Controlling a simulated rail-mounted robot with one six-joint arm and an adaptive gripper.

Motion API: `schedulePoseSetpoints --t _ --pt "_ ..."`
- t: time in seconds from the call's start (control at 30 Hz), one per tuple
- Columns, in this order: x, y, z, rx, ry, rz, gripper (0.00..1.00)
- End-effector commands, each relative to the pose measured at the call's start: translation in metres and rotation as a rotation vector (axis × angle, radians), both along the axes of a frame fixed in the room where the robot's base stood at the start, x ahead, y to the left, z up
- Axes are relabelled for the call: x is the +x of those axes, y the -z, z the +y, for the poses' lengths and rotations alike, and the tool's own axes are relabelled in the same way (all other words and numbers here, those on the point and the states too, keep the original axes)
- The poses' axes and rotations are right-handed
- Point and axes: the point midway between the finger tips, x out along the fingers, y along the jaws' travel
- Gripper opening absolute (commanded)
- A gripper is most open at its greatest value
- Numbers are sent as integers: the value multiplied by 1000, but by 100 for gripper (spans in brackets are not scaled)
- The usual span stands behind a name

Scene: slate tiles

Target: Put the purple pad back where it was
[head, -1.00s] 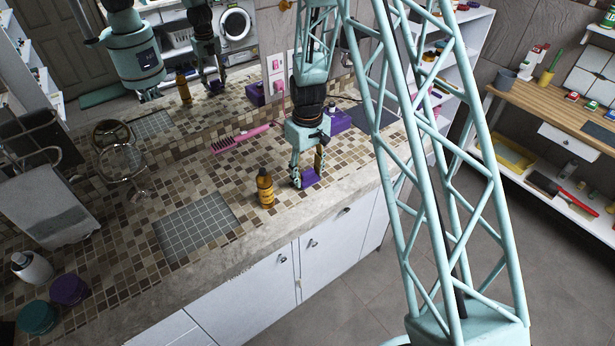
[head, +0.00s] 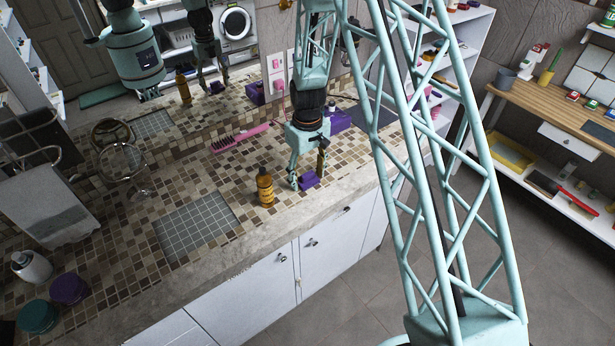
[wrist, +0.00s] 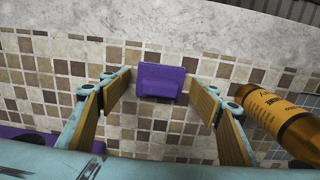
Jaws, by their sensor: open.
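The purple pad (head: 308,181) lies on the tiled counter near its front edge, right of the amber bottle. In the wrist view the pad (wrist: 160,81) shows as a small purple block with a raised top, near the tile border. My gripper (head: 307,175) is above it, pointing down. In the wrist view my gripper (wrist: 160,97) is open, with its fingers spread to the left and right of the pad. Gaps show between the pad and both fingers.
The amber bottle (head: 265,187) stands close by on the left; it also shows in the wrist view (wrist: 283,122). A grey grid mat (head: 196,228), pink brush (head: 240,138) and purple box (head: 338,121) are on the counter. A mirror reflects the scene behind.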

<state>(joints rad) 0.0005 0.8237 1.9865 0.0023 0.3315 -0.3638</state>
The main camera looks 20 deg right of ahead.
Motion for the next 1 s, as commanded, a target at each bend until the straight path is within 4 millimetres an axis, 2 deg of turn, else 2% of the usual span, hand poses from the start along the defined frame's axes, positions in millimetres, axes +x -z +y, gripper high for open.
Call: schedulePoseSetpoints --t 0.47,1.0 --pt "1 -8 0 0 0 -1 57" --pt "1 -59 0 0 0 -2 57"
